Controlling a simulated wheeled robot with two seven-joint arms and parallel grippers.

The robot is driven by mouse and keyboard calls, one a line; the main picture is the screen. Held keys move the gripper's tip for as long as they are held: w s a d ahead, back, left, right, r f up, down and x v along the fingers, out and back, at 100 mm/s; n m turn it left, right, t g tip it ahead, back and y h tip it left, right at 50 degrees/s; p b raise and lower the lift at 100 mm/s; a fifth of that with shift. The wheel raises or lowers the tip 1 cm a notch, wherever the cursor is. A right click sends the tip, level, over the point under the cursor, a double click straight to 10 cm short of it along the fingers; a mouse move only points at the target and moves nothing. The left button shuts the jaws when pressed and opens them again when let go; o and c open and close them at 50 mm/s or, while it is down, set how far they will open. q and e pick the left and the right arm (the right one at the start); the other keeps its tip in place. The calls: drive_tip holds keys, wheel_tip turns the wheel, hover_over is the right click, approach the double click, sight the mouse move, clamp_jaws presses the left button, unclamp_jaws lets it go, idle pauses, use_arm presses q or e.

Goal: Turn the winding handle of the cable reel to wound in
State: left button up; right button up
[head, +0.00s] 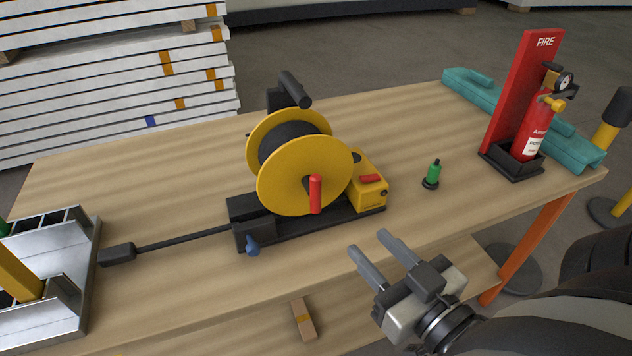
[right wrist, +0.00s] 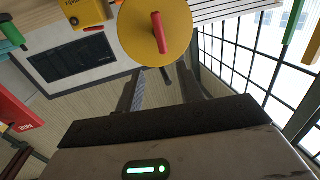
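The yellow cable reel (head: 300,165) stands on a black base on the wooden table, with dark cable wound on its drum. Its red winding handle (head: 316,194) sticks out from the near disc, below the disc's centre. The handle also shows in the right wrist view (right wrist: 159,32), in front of the yellow disc. A black cable (head: 185,238) runs left from the base to a dark plug-like end. My right gripper (head: 368,256) is open and empty, in front of and to the right of the reel, apart from the handle. My left gripper is not in view.
A blue knob (head: 252,245) sits on the base's front. A green-topped item (head: 432,174) stands right of the reel. A fire extinguisher (head: 535,130) stands in a red holder at the right. A metal tray (head: 50,280) lies at the left. The table front is mostly clear.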

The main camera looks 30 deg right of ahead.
sight(318, 187)
drive_tip(key=w, duration=0.5)
drive_tip(key=w+p, duration=0.1)
drive_tip(key=w, duration=0.9)
drive_tip(key=shift+w+d+r, duration=0.2)
drive_tip(key=shift+w+r, duration=0.1)
drive_tip(key=shift+w, duration=0.05)
clamp_jaws()
